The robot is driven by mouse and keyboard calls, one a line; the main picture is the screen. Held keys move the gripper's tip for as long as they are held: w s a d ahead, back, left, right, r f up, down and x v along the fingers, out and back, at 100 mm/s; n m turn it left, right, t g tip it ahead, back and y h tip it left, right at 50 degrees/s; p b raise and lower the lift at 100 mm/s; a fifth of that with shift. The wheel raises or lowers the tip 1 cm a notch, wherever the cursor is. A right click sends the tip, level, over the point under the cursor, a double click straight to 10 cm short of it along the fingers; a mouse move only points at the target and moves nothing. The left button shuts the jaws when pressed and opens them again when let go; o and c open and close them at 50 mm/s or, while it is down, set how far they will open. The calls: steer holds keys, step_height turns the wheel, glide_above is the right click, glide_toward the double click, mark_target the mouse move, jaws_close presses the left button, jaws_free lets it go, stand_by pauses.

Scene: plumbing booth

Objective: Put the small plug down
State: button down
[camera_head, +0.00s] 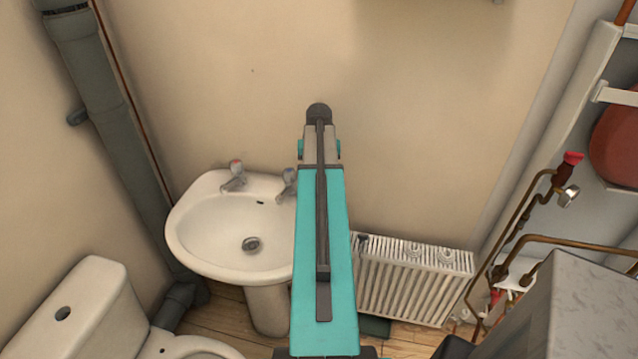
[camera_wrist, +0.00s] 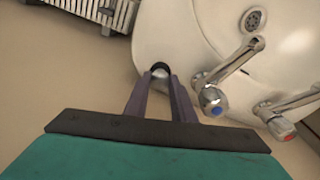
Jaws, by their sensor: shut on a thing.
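The small plug (camera_wrist: 160,69), a small round piece with a dark rim and a pale face, shows between the fingertips of my gripper (camera_wrist: 161,77) in the wrist view. The fingers are shut on it. They show over the back rim of the white basin (camera_wrist: 165,35), beside the blue-topped tap (camera_wrist: 213,97). I cannot tell whether the plug touches the rim. In the head view the basin (camera_head: 212,230) stands left of my teal arm; the gripper and plug are not visible there.
The red-topped tap (camera_wrist: 281,122) is right of the blue one. The basin's drain (camera_head: 251,244) is uncovered. A white radiator (camera_head: 412,280) is right of the basin, a toilet (camera_head: 85,310) at lower left. Copper pipes (camera_head: 525,215) and a grey-topped unit (camera_head: 590,305) stand at right.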

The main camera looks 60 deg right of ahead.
steer(key=shift+f+p, duration=0.65)
steer(key=shift+f, duration=0.95)
steer(key=shift+f, duration=0.2)
steer(key=c, duration=1.5)
jaws_free()
steer(key=shift+r, duration=0.1)
steer(key=shift+s+a+r+b, duration=0.2)
steer(key=shift+r+b, duration=0.25)
steer(key=shift+r, duration=1.55)
steer(key=shift+s+a+r+b, duration=0.15)
steer(key=shift+r+b, duration=0.35)
steer(key=shift+r, duration=1.55)
steer(key=shift+s+a+r+b, duration=0.1)
steer(key=shift+a+r+b, duration=0.25)
steer(key=shift+r, duration=1.65)
steer(key=shift+d+r, duration=0.1)
